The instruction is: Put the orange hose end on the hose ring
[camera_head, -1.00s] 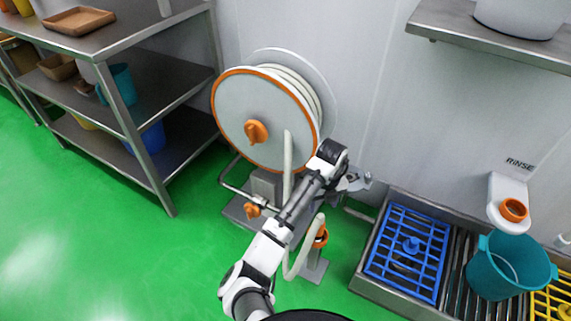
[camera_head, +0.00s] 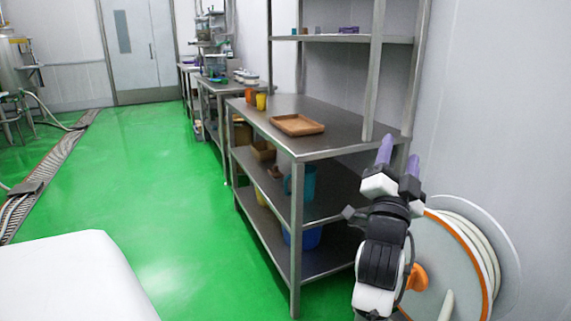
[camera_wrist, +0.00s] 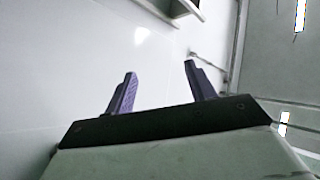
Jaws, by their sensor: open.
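My gripper (camera_head: 398,158) is raised in front of the hose reel (camera_head: 439,262), its two purple fingers apart and pointing up. In the wrist view my gripper (camera_wrist: 160,70) is open with nothing between the fingers, facing pale wall or ceiling surfaces. The reel, with an orange rim and an orange knob (camera_head: 417,279), is at the lower right of the head view, partly hidden by my arm. A short piece of pale hose (camera_head: 446,306) shows at its front. The orange hose end and the hose ring are not in view now.
A steel shelf unit (camera_head: 297,230) stands left of the reel, with a brown tray (camera_head: 298,125) on top and a teal jug (camera_head: 300,184) below. A large white surface (camera_head: 75,280) is at lower left. Green floor (camera_head: 160,190) is open between them.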

